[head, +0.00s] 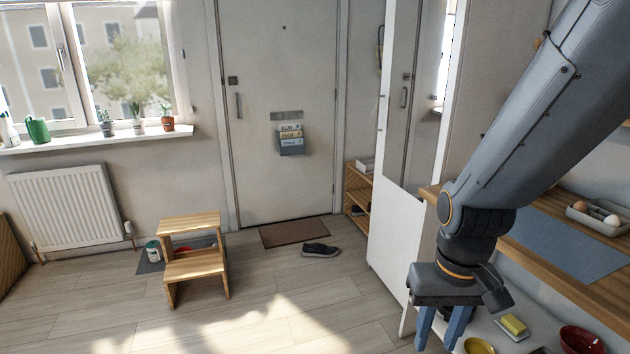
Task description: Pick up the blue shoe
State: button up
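A dark shoe (320,250), grey-blue with a pale sole edge, lies on the wooden floor beside the right corner of the doormat. It is the only shoe lying in the open, and its colour looks more dark grey than clear blue. My gripper (439,338) hangs at the lower right with its two blue fingers pointing down. The fingers are apart, with nothing visible held between them. The gripper is in front of the white cabinet, far from the shoe and nearer to the camera.
A brown doormat (294,232) lies before the door (283,130). A wooden step stool (195,266) stands left of it. A low wooden shelf (357,190) holds dark items. The white cabinet (398,235) and wooden counter (590,275) bound the right. The middle floor is clear.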

aim_at(316, 249)
jog(key=u, duration=0.35)
jog(key=i, duration=3.45)
jog(key=z, duration=0.25)
